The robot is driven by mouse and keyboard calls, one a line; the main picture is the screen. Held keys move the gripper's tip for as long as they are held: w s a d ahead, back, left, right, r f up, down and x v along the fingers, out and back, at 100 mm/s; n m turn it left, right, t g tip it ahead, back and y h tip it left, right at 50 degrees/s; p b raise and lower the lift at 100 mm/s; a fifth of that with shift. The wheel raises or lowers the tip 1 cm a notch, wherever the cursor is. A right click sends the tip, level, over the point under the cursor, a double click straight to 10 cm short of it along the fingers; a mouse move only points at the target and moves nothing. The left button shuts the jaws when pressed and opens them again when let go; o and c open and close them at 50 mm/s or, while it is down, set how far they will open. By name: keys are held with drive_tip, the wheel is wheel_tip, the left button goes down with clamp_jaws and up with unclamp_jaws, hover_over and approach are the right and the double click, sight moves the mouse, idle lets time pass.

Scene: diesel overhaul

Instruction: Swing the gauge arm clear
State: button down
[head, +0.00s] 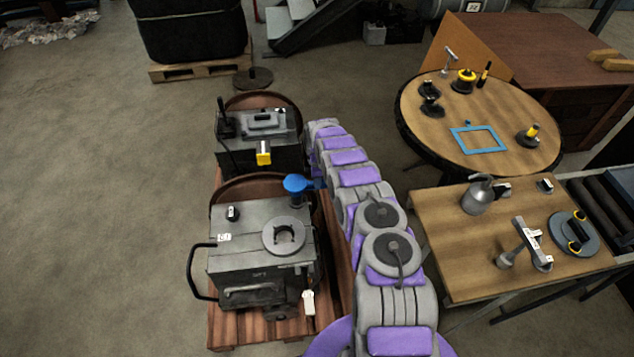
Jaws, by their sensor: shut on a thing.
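A blue round-headed part (296,183), which looks like the gauge arm, stands on a short dark blue post at the right rear of the near grey engine block (250,243). A narrow blue piece runs right from it until my purple and grey arm covers it. A grey ring-shaped flange (285,236) lies on the block's top, in front of the blue part and apart from it. My arm reaches up the picture from the bottom, along the right side of the blocks. My gripper's fingers cannot be made out; the arm links hide them.
A second dark block (258,140) with a yellow part stands behind the near one. Both are on a wooden pallet (233,334). At right are a rectangular bench (450,270) and a round table (415,105) with tools. Floor at left is clear.

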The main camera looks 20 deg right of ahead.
drive_tip(key=shift+w, duration=0.15)
idle(0.3)
drive_tip(key=c, duration=1)
unclamp_jaws()
drive_tip(key=shift+d, duration=0.1)
wheel_tip(320, 180, up, 17)
drive_tip(key=p, duration=0.2)
drive_tip(key=shift+r, duration=0.15)
